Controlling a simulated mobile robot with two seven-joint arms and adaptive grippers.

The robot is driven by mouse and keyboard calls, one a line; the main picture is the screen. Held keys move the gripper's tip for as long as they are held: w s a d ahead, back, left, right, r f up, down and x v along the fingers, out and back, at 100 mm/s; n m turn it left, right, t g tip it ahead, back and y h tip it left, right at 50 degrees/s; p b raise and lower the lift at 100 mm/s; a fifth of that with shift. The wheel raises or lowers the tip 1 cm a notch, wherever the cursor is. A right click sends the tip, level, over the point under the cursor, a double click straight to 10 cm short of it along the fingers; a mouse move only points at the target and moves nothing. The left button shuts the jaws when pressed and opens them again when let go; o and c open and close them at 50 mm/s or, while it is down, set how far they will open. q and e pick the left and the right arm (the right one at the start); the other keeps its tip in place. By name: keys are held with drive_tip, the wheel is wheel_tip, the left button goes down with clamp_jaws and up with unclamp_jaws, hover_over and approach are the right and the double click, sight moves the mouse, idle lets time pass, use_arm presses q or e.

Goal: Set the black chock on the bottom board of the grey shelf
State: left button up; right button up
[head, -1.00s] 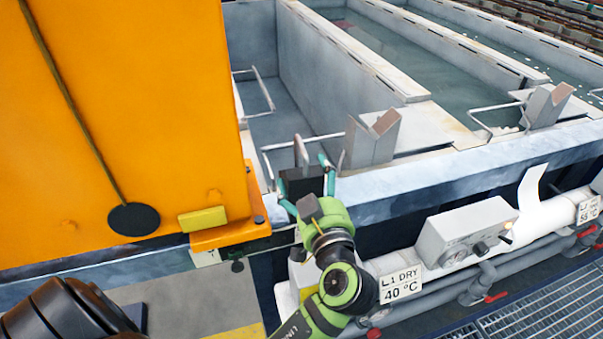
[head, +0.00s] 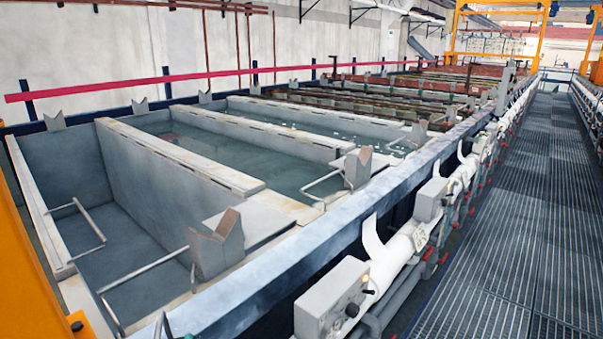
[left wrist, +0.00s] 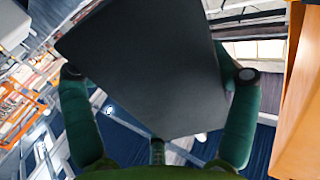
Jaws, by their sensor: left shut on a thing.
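The black chock (left wrist: 140,62) is a flat dark block that fills the middle of the left wrist view, tilted in the picture. My left gripper (left wrist: 158,76) has its green fingers on either side of it and is shut on it. The block covers much of what lies behind it. In the head view neither the chock nor the gripper can be made out clearly. My right gripper is in neither view now. I cannot make out a grey shelf in either view.
A row of grey tanks (head: 150,175) with V-shaped supports (head: 217,246) runs away from me. Pipes and control boxes (head: 333,300) line its front. A grating walkway (head: 540,200) lies clear on the right. An orange panel (left wrist: 297,110) stands close beside the left gripper.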

use_arm(q)
drive_tip(key=m+h, duration=0.1)
drive_tip(key=s+d+f+m+h, duration=0.1)
drive_tip(key=h, duration=0.1)
drive_tip(key=s+f+h, duration=0.1)
drive_tip(key=shift+s+d+f+m+t+b, duration=0.25)
drive_tip(key=shift+d+m+t+b, duration=0.05)
drive_tip(key=shift+d+m+b, duration=0.1)
drive_tip(key=shift+s+d+f+h, duration=0.1)
drive_tip(key=shift+s+d+h, duration=0.1)
drive_tip(key=shift+h, duration=0.3)
drive_tip(key=shift+w, duration=0.1)
